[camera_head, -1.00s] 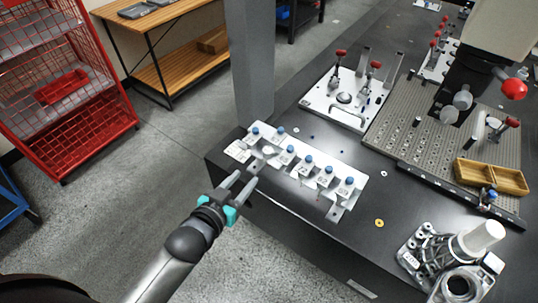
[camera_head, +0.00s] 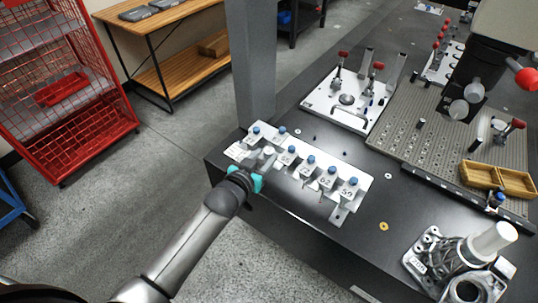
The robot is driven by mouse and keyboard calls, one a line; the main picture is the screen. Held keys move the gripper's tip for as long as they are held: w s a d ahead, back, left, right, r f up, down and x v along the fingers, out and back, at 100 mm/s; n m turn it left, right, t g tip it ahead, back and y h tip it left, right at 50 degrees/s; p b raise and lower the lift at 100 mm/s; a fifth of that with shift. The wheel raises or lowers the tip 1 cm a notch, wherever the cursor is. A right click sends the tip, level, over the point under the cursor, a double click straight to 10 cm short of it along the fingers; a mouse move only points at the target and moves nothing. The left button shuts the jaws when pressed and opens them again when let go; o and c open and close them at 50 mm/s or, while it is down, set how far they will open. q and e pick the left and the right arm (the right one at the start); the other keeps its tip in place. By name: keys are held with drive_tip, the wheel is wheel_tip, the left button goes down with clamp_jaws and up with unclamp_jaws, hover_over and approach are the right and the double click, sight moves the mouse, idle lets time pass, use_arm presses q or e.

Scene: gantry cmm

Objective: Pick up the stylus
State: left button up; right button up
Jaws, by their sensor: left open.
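A pale stylus rack (camera_head: 322,172) stands on the dark table, with several blue-capped holders in a row; some carry numbers. I cannot tell for sure which small part is the stylus; thin details under the holders are too small to make out. My left gripper (camera_head: 262,160), with teal parts at its finger bases, is at the left end of the rack. Its fingers are open and reach around or beside a white-topped holder there; I cannot tell whether they touch it. The gripper partly hides that holder. My right gripper is not in view.
A white fixture plate (camera_head: 345,99) with red-handled clamps lies behind the rack. A perforated plate (camera_head: 440,130) and a yellow divided tray (camera_head: 497,180) are at right. A metal casting (camera_head: 458,262) stands at front right. A grey column (camera_head: 251,60) rises behind the rack's left end.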

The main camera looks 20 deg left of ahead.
use_arm(q)
drive_tip(key=shift+w+d+f, duration=0.1)
drive_tip(key=shift+w+f, duration=0.1)
drive_tip(key=shift+w, duration=0.35)
drive_tip(key=shift+c, duration=0.3)
clamp_jaws()
